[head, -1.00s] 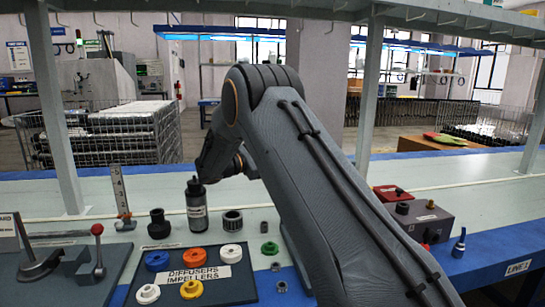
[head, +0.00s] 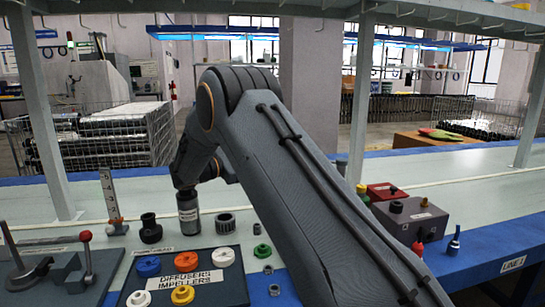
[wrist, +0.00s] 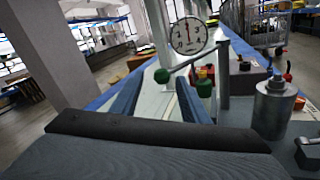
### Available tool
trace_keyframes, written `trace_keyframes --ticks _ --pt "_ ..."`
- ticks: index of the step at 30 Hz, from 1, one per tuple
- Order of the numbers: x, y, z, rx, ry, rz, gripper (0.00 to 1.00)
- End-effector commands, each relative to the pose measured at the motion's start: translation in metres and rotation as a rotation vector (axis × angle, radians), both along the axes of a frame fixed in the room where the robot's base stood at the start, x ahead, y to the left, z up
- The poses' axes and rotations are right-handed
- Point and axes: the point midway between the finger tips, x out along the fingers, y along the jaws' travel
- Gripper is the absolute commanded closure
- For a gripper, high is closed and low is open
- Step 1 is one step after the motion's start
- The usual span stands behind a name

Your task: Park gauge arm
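In the wrist view a round white dial gauge (wrist: 188,36) stands ahead of my gripper, beside a grey upright post (wrist: 223,75). A thin slanted arm (wrist: 192,61) runs from the post towards the left, below the dial. I cannot tell whether a finger touches either ball. In the head view I cannot make out the gauge, and my arm covers part of the bench.
A metal cylinder (wrist: 272,108) stands close on the right in the wrist view. A lever fixture (head: 75,275) is at left, and a grey box (head: 408,218) at right.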

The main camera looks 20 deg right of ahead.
Motion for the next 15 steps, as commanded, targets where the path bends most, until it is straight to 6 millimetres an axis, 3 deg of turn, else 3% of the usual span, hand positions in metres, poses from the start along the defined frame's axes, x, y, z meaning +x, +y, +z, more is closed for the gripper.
trace_keyframes --ticks 1,3,15 --pt "-0.002 0.015 -0.001 -0.002 0.002 0.009 0.59" --pt "-0.004 0.023 0.000 -0.003 0.001 0.008 0.59" --pt "-0.007 0.030 0.001 -0.006 0.001 0.002 0.59"
